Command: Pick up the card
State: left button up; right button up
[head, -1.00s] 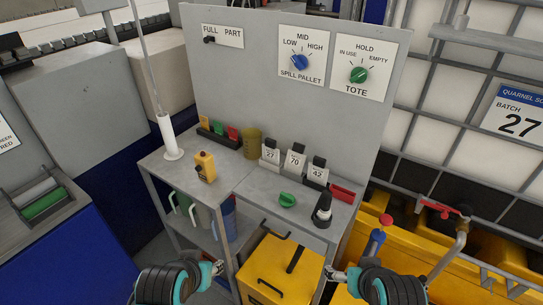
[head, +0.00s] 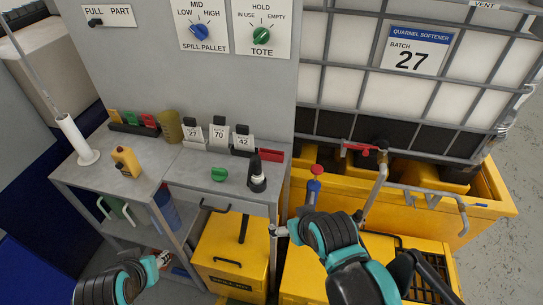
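Three white numbered cards stand in a row at the back of the grey bench: card 27 (head: 192,134), card 70 (head: 218,134) and card 42 (head: 242,141). Each has a dark clip-like top. The task does not say which card. My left gripper (head: 164,258) is low at the bottom left, in front of the bench and below its top. My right gripper (head: 279,231) is beside the bench's right front corner, apart from the cards. Both grippers are small and partly turned away, so their finger opening is unclear. No card shows in either.
A yellow box (head: 225,258) stands below. A caged tote marked 27 (head: 415,50) is at right.

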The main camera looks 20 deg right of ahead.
aim_at(193, 133)
jog(key=z, duration=0.5)
jog(key=i+j+z, duration=0.1)
jog(key=j+z, duration=0.25)
jog(key=i+j+z, duration=0.1)
jog(key=z, duration=0.3)
jog(key=j+z, duration=0.35)
jog(key=j, duration=0.1)
